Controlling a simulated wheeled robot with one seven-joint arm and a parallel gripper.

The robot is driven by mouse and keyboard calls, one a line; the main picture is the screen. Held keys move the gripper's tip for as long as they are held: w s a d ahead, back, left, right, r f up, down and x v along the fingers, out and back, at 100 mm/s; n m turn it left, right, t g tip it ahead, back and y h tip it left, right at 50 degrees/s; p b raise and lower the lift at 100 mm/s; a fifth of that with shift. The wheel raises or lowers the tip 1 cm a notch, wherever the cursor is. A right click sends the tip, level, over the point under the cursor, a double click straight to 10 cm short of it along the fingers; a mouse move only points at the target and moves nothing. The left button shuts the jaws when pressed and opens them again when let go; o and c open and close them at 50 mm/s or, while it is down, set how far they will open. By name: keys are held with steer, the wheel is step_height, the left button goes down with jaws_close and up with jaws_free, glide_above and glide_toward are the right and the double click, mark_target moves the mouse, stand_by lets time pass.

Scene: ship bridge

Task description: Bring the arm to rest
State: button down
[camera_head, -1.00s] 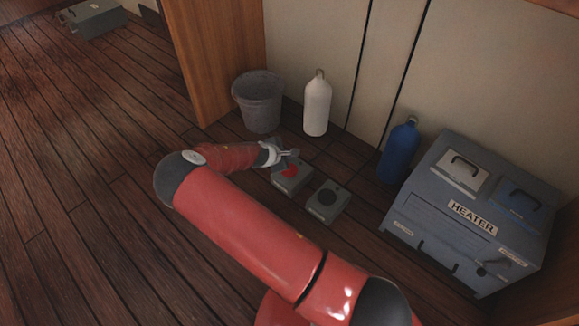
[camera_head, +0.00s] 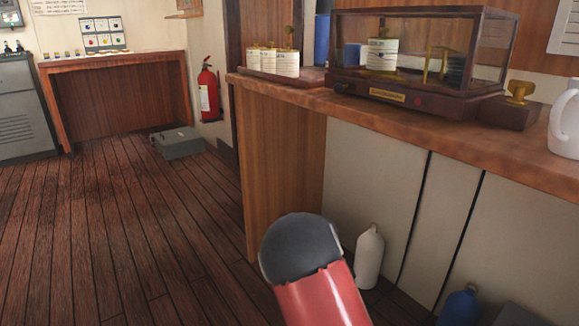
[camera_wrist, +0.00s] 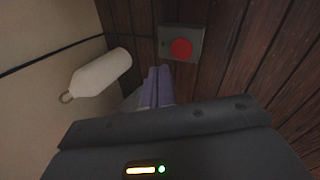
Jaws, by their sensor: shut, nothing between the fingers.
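My gripper (camera_wrist: 158,86) shows in the wrist view with its two pale fingers close together, shut and empty. It points down toward the wooden floor. A grey box with a red button (camera_wrist: 181,44) lies on the floor beyond the fingertips, apart from them. In the head view only a red link of my arm with a dark rounded end shows at the bottom middle; my gripper is out of that view.
A white bottle (camera_head: 369,256) stands by the panel wall and shows left of my gripper in the wrist view (camera_wrist: 98,76). A blue bottle (camera_head: 459,306) is at the lower right. A wooden counter (camera_head: 440,115) bears a glass case (camera_head: 420,55). Open floor (camera_head: 120,235) lies left.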

steer(key=s+r+m+y+p, duration=0.25)
steer(key=s+r, duration=0.35)
steer(key=r, duration=0.5)
steer(key=s+r+m+y+p, duration=0.1)
steer(key=s+r+m+y, duration=0.15)
steer(key=s+r, duration=0.7)
steer(key=s+r+m+t+h+p, duration=0.1)
steer(key=s+r+m, duration=0.3)
steer(key=s+r, duration=0.9)
steer(key=shift+s+r+t+p, duration=0.2)
steer(key=shift+s+t+p, duration=0.5)
steer(key=shift+s, duration=0.4)
steer(key=shift+d, duration=0.1)
